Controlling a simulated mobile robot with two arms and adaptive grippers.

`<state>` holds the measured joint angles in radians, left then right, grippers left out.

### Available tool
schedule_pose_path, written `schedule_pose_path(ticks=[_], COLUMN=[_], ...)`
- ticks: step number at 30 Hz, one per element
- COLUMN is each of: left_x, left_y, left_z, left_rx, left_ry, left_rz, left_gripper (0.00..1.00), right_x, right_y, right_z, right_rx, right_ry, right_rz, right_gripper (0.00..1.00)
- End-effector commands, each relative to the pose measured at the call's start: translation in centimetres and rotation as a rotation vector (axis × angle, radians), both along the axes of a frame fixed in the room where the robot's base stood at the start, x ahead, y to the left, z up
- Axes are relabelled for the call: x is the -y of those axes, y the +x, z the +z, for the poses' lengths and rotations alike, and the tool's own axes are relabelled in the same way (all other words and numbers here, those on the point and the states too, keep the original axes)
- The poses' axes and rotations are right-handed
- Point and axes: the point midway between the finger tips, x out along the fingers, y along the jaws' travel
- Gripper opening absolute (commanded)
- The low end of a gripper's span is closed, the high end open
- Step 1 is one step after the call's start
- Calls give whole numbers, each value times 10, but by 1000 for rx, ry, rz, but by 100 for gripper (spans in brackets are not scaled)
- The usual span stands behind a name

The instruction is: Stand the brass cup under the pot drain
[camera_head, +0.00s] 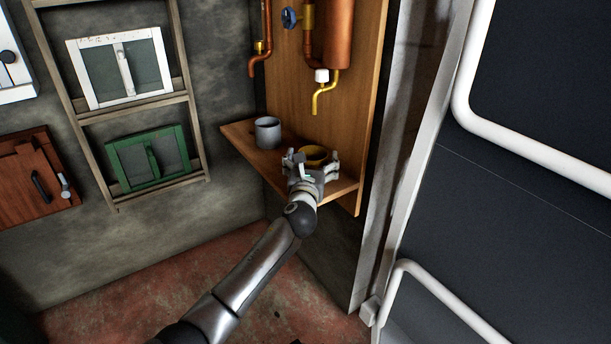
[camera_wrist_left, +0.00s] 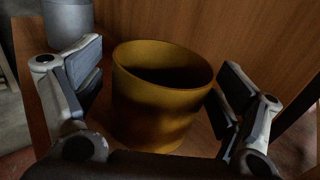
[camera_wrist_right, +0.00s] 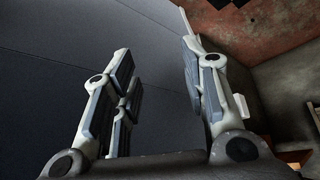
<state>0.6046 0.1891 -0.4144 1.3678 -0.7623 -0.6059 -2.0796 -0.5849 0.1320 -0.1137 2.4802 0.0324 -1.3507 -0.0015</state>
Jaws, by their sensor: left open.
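The brass cup (camera_head: 313,152) stands upright on the wooden shelf (camera_head: 240,138), partly hidden behind my left gripper in the head view. In the left wrist view the brass cup (camera_wrist_left: 160,98) is between the open fingers of my left gripper (camera_wrist_left: 158,95), with a gap visible on each side. The pot drain (camera_head: 316,104) is a bent yellow spout under the copper pot (camera_head: 338,40), above the shelf near the cup. Whether the cup is directly under it I cannot tell. My right gripper (camera_wrist_right: 155,85) is open and empty, seen only in the right wrist view.
A grey cup (camera_head: 268,134) stands on the shelf to the left. A copper pipe (camera_head: 262,50) with a bent end hangs above it. A blue valve knob (camera_head: 290,18) is beside the pot. A dark panel with white rails (camera_head: 520,150) fills the right side.

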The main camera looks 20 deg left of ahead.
Motion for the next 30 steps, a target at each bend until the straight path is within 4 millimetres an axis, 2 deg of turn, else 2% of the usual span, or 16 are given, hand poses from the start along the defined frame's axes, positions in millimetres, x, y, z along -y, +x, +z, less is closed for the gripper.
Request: schedule_pose_path(ticks=[1, 6, 15, 18, 21, 30], left_x=[0, 4, 14, 17, 18, 18], left_y=[-5, -26, -84, -98, -107, -118], left_z=[0, 1, 2, 1, 1, -6], left_rx=[-1, -2, -2, -2, -1, -11], left_ry=[1, 0, 1, 0, 0, -50], left_rz=[0, -1, 0, 1, 1, 10], left_gripper=[90, 90, 90, 90, 90, 90], right_x=[9, 18, 17, 15, 7, 8], right_y=[-15, -51, -50, -46, -37, -37], right_z=[-2, -8, 8, 4, 3, -2], right_rx=[-41, -204, -203, -222, -218, -224], right_ry=[-12, -43, -43, -61, -54, -55], right_rz=[-6, -20, -20, -25, -19, -21], right_gripper=[40, 40, 40, 40, 40, 40])
